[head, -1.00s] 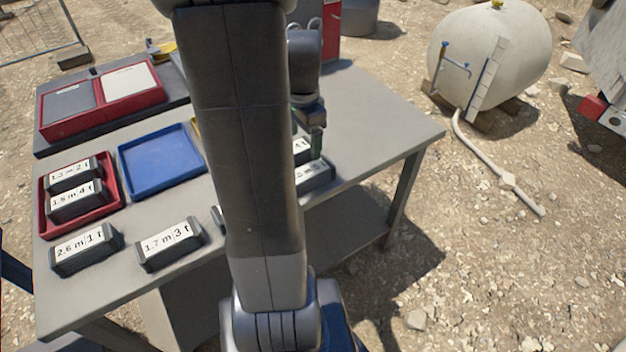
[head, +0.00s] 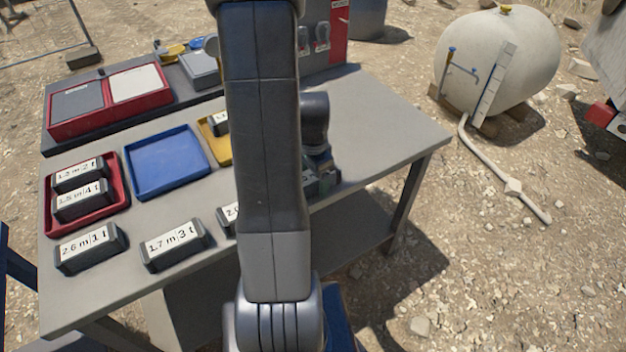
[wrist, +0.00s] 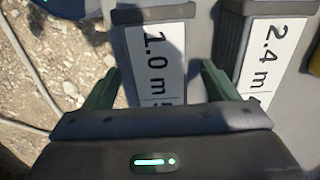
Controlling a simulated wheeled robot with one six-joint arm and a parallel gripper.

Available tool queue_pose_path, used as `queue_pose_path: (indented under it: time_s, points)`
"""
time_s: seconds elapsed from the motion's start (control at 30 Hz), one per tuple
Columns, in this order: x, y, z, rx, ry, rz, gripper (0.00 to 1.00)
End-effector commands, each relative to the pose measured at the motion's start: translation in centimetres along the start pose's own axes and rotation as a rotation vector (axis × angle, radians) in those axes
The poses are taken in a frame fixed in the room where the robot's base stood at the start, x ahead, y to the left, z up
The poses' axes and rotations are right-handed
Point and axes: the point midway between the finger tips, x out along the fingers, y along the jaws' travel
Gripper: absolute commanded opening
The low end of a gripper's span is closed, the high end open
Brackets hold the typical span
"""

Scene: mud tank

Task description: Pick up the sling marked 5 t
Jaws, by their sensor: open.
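In the wrist view, a dark grey sling block (wrist: 117,42) has a white label reading "1.0 m" and a partly covered figure that looks like 5. My gripper (wrist: 158,80) is open, with one green finger on each side of this block. The block appears between the fingers; I cannot tell whether they touch it. A second block, marked "2.4 m" (wrist: 268,55), lies close to its right; its tonnage is cut off. In the head view my arm hides most of the gripper and these blocks.
Blocks marked 1 t (head: 90,248) and 3 t (head: 175,245) lie on the table (head: 390,135). A red tray (head: 122,200) holds the 2 t and 4 t blocks. A blue tray (head: 165,163) is empty. A yellow tray (head: 217,150) is partly hidden. The table's right part is clear.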

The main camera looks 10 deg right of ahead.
Motion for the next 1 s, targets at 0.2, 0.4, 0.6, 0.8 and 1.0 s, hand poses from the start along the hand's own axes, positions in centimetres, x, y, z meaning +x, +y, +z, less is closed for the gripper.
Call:
queue_pose_path:
  time_s: [0.2,0.4,0.6,0.8,1.0]
  points:
    - [0.1,0.0,0.0,0.000,0.000,-0.001,0.80]
    - [0.1,0.0,0.0,0.000,0.000,-0.001,0.47]
    - [0.1,-0.1,0.0,0.000,0.001,-0.001,0.21]
    - [-0.2,-0.1,0.0,0.000,0.002,-0.003,0.21]
    - [-2.6,-0.1,-0.1,0.000,0.004,-0.007,0.21]
